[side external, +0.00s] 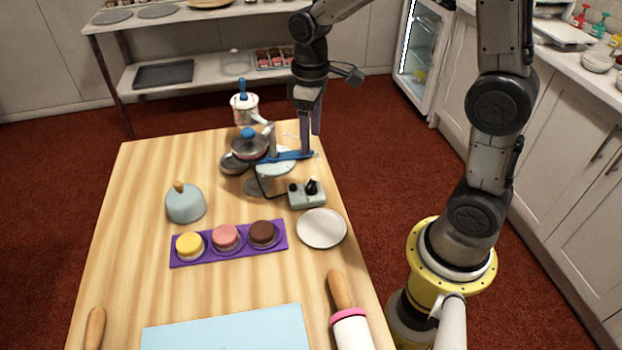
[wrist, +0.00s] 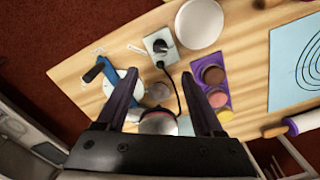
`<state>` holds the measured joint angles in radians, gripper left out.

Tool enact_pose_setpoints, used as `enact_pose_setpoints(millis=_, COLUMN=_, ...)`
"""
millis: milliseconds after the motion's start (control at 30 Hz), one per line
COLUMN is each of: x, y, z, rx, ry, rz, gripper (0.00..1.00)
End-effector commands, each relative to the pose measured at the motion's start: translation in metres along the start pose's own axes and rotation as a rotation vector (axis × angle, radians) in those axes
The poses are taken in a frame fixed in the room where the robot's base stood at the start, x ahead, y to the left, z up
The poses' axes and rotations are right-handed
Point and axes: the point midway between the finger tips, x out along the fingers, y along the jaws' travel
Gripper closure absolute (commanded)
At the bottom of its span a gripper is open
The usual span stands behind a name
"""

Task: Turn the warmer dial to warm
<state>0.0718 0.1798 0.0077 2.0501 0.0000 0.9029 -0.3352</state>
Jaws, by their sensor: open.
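The warmer's control box (side external: 307,196) is a small pale grey-green block near the table's right edge, with a black dial (side external: 312,186) on top. In the wrist view the box (wrist: 151,39) and dial (wrist: 160,46) lie beyond my fingertips. The dial's markings are too small to read. A black cable runs from the box towards the lidded pot (side external: 248,149). My gripper (side external: 310,132) is open and empty, pointing down near the table's far right edge, behind the box and apart from the dial. It also shows in the wrist view (wrist: 160,84).
A pale turntable (side external: 277,168) with a blue-handled tool stands below my gripper. A white plate (side external: 321,228) sits just in front of the box. A purple tray (side external: 278,244) holds three small cakes. A blue dome (side external: 185,205) stands left. Bare wood lies between them.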

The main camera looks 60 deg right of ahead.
Motion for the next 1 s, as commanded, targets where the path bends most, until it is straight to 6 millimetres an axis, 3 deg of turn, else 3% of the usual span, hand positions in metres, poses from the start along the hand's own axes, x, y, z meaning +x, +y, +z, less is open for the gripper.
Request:
enact_pose_setpoints(millis=167, x=0.021, y=0.0, z=0.002, rx=0.002, ry=-0.007, rz=-0.002, gripper=0.31)
enact_pose_setpoints(millis=700, x=0.118, y=0.0, z=0.002, rx=0.002, ry=-0.006, rz=-0.002, gripper=0.31)
enact_pose_setpoints(millis=1000, x=0.136, y=0.0, z=0.001, rx=0.002, ry=-0.001, rz=-0.001, gripper=0.31)
